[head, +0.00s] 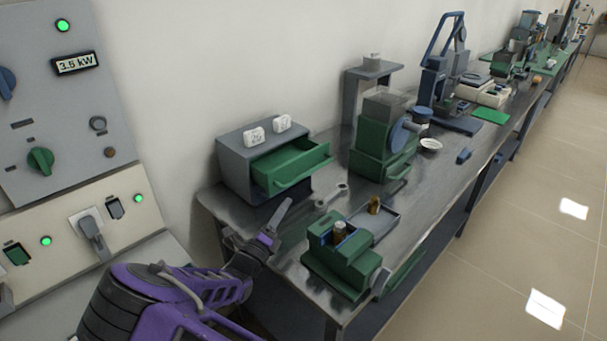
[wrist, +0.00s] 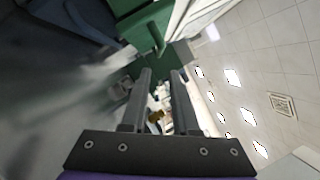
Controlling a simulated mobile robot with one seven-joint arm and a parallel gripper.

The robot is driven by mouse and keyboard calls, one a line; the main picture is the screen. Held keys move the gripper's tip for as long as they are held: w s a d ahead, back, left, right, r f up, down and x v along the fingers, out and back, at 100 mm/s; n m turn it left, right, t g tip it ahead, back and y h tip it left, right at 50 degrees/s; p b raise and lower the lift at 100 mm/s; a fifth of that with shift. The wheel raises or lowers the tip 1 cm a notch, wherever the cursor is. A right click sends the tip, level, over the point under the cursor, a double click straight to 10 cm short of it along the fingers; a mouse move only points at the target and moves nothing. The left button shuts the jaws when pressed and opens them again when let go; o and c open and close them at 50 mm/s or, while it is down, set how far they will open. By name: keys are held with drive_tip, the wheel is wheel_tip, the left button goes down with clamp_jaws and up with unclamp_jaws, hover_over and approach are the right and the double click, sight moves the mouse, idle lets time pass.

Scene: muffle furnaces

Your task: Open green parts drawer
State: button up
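The green parts drawer (head: 291,166) stands pulled out of a grey cabinet (head: 235,168) at the near left of the metal bench. Its front faces right and carries a green bar handle (head: 293,181). My gripper (head: 283,207) is below and in front of the drawer front, apart from the handle, low over the bench's near edge. In the wrist view its two fingers (wrist: 161,72) are parallel with a clear gap and nothing held between them. Green surfaces (wrist: 140,22) show beyond the fingertips; I cannot tell surely which object they belong to.
Two white labelled blocks (head: 268,130) sit on the cabinet. A green vise-like device (head: 342,255) stands on the bench close to my gripper's right. A green machine (head: 377,140) stands behind. The floor on the right is clear.

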sight(304, 175)
drive_tip(key=x, duration=1.3)
drive_tip(key=shift+w, duration=0.15)
clamp_jaws()
idle(0.8)
